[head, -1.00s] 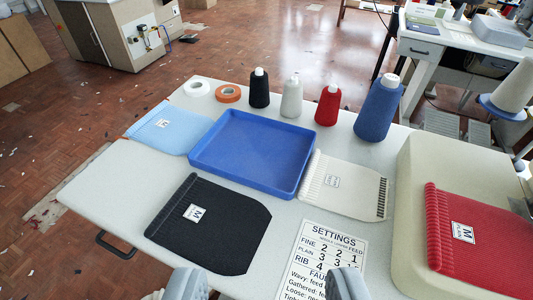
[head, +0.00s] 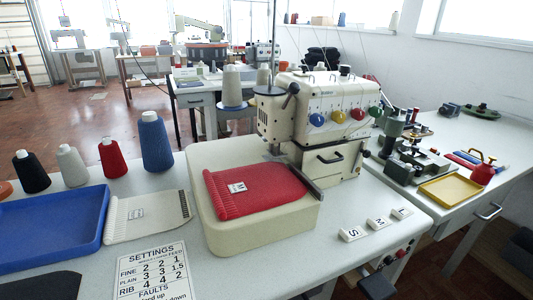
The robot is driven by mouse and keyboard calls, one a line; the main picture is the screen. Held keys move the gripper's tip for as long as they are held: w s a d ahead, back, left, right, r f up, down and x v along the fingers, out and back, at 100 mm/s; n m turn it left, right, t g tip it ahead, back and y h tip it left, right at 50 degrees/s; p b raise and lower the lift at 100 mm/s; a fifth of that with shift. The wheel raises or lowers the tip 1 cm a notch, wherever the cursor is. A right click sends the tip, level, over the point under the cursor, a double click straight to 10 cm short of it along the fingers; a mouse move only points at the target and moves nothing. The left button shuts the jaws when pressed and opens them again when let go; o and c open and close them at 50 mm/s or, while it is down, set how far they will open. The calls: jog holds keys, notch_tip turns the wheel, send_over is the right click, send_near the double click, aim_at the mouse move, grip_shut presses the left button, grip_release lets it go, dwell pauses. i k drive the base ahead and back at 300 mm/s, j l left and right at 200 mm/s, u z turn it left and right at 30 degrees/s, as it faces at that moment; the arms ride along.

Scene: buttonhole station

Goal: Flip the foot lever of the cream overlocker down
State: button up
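The cream overlocker (head: 325,105) stands on the table right of centre, with blue, yellow and green dials on its front. A dark lever with a round knob (head: 291,92) sticks up at a slant from the left end of its head. It looks like the foot lever, though I cannot be sure. The presser foot area below is small and hard to make out. A red knit panel (head: 255,190) lies on the cream bed (head: 262,232) in front of the machine. My gripper is not in view.
Thread cones, including a blue one (head: 155,142), and a blue tray (head: 50,235) stand left. A settings card (head: 152,270) lies in front. Size blocks (head: 353,233) lie right of the bed. A green machine (head: 412,160) and yellow tray (head: 450,188) occupy the right-hand table.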

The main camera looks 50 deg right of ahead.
aim_at(294, 88)
jog(key=z, duration=0.8)
